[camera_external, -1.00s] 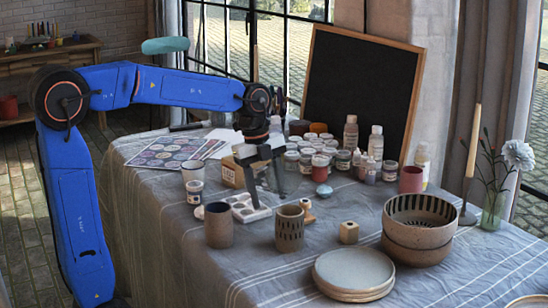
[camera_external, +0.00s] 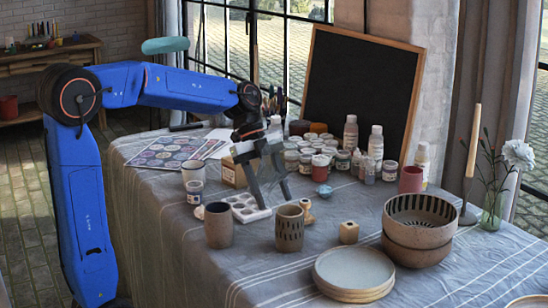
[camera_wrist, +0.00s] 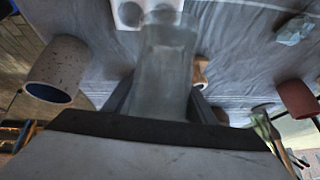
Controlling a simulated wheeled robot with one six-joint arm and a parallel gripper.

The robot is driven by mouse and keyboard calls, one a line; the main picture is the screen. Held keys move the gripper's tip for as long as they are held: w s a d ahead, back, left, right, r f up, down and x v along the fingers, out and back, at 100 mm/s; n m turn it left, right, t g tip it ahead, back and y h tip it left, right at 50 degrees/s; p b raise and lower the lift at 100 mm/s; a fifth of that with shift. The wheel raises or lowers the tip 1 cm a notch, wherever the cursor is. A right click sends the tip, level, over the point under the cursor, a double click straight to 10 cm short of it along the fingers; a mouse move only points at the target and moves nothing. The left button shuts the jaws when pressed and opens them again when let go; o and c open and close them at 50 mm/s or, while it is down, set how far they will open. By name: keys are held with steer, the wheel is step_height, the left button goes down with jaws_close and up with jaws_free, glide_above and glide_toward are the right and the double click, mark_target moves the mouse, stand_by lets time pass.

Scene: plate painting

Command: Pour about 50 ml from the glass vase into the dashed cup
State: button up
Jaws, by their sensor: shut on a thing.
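My gripper (camera_external: 272,198) is shut on a clear, faint glass vase (camera_wrist: 165,70) and holds it tilted above the table. In the wrist view the vase stands out between my two fingers; its contents and level cannot be made out. The dashed cup (camera_external: 290,230), brown with dark vertical strokes, stands upright on the cloth just below and to the right of my fingertips in the external view. The vase and the cup appear apart.
A plain brown cup (camera_external: 218,226) stands left of the dashed cup, and a white palette (camera_external: 247,209) lies behind. A wooden block (camera_external: 349,232), plates (camera_external: 352,273) and bowls (camera_external: 418,228) are to the right. Paint jars (camera_external: 308,158) crowd the back. A flower vase (camera_external: 491,216) stands far right.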

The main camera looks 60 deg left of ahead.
mark_target(274, 186)
steer(key=shift+d+r+h, duration=0.25)
steer(key=shift+r+h, duration=0.1)
steer(key=shift+h, duration=0.35)
steer(key=h, duration=0.1)
steer(key=r+h+b, duration=0.1)
steer(key=h, duration=0.1)
steer(key=shift+d, duration=0.3)
steer(key=shift+s+d+r+n+g+h+b, duration=0.1)
steer(key=shift+d+r+n+g+h+b, duration=0.2)
steer(key=shift+h, duration=0.65)
steer(key=shift+s+d+r+n+g+h+b, duration=0.15)
steer(key=shift+d+h, duration=0.2)
steer(key=shift+h, duration=0.6)
